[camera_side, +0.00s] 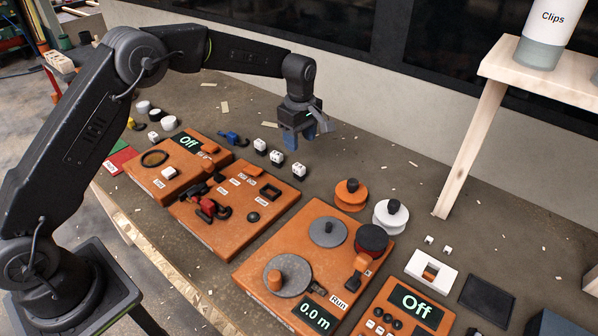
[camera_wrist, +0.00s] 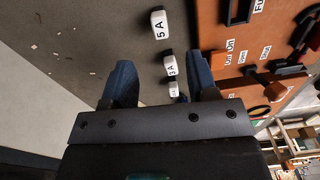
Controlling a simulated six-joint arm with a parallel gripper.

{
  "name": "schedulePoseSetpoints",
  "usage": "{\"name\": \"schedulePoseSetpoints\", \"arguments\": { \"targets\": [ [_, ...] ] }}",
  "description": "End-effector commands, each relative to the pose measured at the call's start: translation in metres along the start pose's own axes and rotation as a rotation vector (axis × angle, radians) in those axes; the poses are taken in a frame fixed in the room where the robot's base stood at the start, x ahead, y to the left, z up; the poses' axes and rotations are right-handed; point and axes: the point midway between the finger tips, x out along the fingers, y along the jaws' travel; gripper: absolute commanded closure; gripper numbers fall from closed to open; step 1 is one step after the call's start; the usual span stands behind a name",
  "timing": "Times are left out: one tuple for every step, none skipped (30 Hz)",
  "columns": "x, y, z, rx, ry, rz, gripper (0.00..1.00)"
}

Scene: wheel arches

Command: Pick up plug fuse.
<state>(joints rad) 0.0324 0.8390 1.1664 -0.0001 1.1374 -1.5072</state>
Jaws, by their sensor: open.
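Three small white blocks with black parts stand in a row on the bench, likely the plug fuses. In the side view they are a left block (camera_side: 260,146), a middle block (camera_side: 277,158) and a right block (camera_side: 299,170). In the wrist view one reads "5 A" (camera_wrist: 160,28), another appears to read "3 A" (camera_wrist: 170,66), and a third (camera_wrist: 173,88) has an unclear label. My gripper (camera_side: 297,139) hangs above the row, its blue fingers apart and empty. In the wrist view the gripper (camera_wrist: 163,67) has the "3 A" block between its fingers in the picture, lower down and untouched.
An orange panel (camera_side: 180,212) with a red tool lies beside the row. An orange spool (camera_side: 350,193) and a white spool (camera_side: 390,216) stand to the right. A wooden shelf (camera_side: 530,72) carries a "Clips" container. Bare bench lies behind the row.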

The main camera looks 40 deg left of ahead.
Motion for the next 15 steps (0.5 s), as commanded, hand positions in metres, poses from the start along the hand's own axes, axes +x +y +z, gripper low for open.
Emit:
{"name": "schedulePoseSetpoints", "arguments": {
  "targets": [
    [0.012, -0.001, 0.0, 0.0, 0.0, -0.004, 0.47],
    [0.017, -0.001, 0.0, 0.0, 0.0, -0.004, 0.47],
    [0.024, -0.001, 0.0, 0.001, 0.0, -0.003, 0.47],
    [0.028, -0.001, 0.0, 0.001, 0.0, -0.003, 0.47],
    [0.033, -0.001, 0.0, 0.001, 0.0, -0.003, 0.47],
    [0.037, 0.0, 0.0, 0.001, 0.0, -0.001, 0.47],
    [0.039, 0.0, 0.0, 0.001, 0.0, 0.0, 0.47],
    [0.042, 0.0, -0.001, 0.001, 0.0, 0.0, 0.47],
    [0.044, 0.0, -0.001, 0.001, 0.0, 0.0, 0.47],
    [0.045, 0.0, -0.001, 0.001, 0.0, 0.001, 0.47],
    [0.046, 0.0, -0.001, 0.001, 0.0, 0.001, 0.47],
    [0.048, 0.0, -0.001, 0.001, 0.0, 0.001, 0.47],
    [0.049, 0.0, -0.001, 0.001, 0.0, 0.001, 0.47],
    [0.051, 0.0, -0.001, 0.001, 0.0, 0.0, 0.47],
    [0.055, 0.0, -0.002, 0.001, 0.0, -0.001, 0.47]
  ]
}}
